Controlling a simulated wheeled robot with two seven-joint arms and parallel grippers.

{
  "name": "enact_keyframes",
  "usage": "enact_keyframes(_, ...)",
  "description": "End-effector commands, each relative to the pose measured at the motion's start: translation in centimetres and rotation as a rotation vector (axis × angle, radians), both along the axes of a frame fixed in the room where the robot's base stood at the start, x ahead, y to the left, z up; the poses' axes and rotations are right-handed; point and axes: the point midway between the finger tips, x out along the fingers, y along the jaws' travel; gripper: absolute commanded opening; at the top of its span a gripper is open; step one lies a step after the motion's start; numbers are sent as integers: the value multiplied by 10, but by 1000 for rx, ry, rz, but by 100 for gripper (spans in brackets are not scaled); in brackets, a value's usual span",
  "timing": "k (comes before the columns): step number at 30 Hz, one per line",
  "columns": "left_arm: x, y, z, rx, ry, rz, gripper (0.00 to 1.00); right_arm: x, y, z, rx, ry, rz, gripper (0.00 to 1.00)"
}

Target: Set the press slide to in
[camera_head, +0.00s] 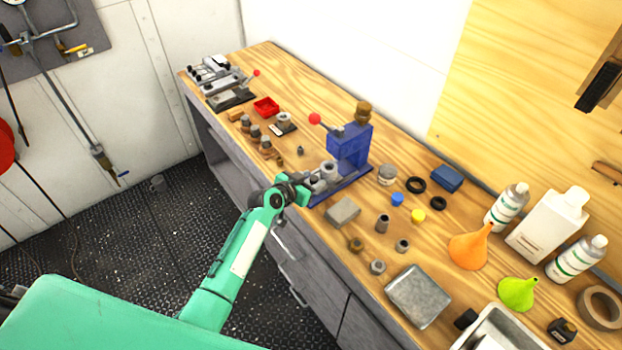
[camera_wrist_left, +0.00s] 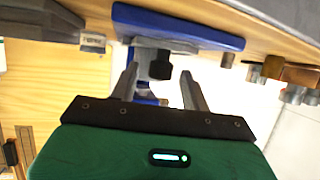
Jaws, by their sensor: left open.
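The blue press (camera_head: 350,146) stands on the workbench, with a red ball on its lever and a brass-coloured cap on top. A grey slide part (camera_head: 327,174) sits low on its blue base, facing the bench's front edge. My left gripper (camera_head: 302,188) is at that front side of the press. In the left wrist view my left gripper (camera_wrist_left: 160,74) is open, with its fingers either side of a dark knob (camera_wrist_left: 160,66) in front of the blue base (camera_wrist_left: 180,28). I cannot tell whether the fingers touch the knob. My right gripper is not in view.
A grey block (camera_head: 343,212) lies just right of the press base. Several small metal parts stand to the left, near a red tray (camera_head: 266,107). Bottles, an orange funnel (camera_head: 468,250) and a metal plate (camera_head: 418,295) are farther right.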

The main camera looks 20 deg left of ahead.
Motion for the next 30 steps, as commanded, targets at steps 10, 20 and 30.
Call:
enact_keyframes(10,2,-1,-1,0,0,0,43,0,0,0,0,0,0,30)
enact_keyframes(20,2,-1,-1,0,0,0,0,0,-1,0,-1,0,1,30)
enact_keyframes(30,27,-21,-2,-2,-1,-2,0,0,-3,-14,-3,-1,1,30)
